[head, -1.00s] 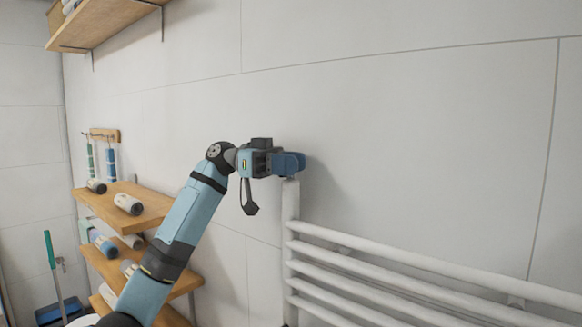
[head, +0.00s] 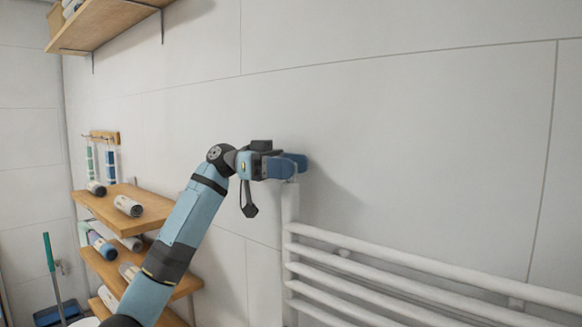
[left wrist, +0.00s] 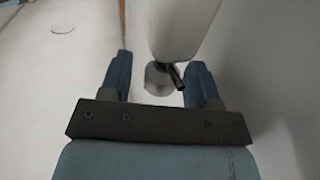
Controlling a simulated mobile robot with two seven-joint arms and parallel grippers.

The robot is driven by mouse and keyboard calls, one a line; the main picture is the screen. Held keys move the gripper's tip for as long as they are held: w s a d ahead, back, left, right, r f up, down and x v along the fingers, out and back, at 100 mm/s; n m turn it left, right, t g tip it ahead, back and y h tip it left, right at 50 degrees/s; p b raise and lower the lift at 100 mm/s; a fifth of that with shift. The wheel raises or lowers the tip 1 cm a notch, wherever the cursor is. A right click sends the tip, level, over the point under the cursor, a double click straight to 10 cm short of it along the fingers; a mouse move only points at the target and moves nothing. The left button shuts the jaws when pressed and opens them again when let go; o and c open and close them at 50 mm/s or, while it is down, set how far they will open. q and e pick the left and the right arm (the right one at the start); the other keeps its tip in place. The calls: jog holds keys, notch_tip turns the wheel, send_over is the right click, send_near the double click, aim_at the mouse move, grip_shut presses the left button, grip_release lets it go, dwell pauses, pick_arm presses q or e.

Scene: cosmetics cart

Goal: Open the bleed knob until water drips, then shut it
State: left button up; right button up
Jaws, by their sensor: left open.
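The white towel radiator (head: 290,215) is on the wall, with its left upright ending just under my left gripper (head: 293,166). That gripper is open, its blue fingers at the top of the upright. In the left wrist view, the fingers of my left gripper (left wrist: 160,82) stand apart on either side. A small dark stem, apparently the bleed knob (left wrist: 175,77), shows between them, nearer the right finger, below the white upright (left wrist: 185,25). Contact with the fingers cannot be told. No water drops are visible. My right gripper is out of view.
Wooden shelves (head: 147,216) with rolled towels stand left of my arm. A higher wooden shelf (head: 110,30) is at the upper left. The wall right of the gripper, above the radiator bars, is clear.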

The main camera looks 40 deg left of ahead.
pick_arm(q)
jog(key=s+a+b, duration=0.2)
jog(key=a, duration=1.1)
jog(key=shift+s+a+b, duration=0.15)
jog(key=shift+a+b, duration=0.15)
jog(key=shift+b, duration=0.1)
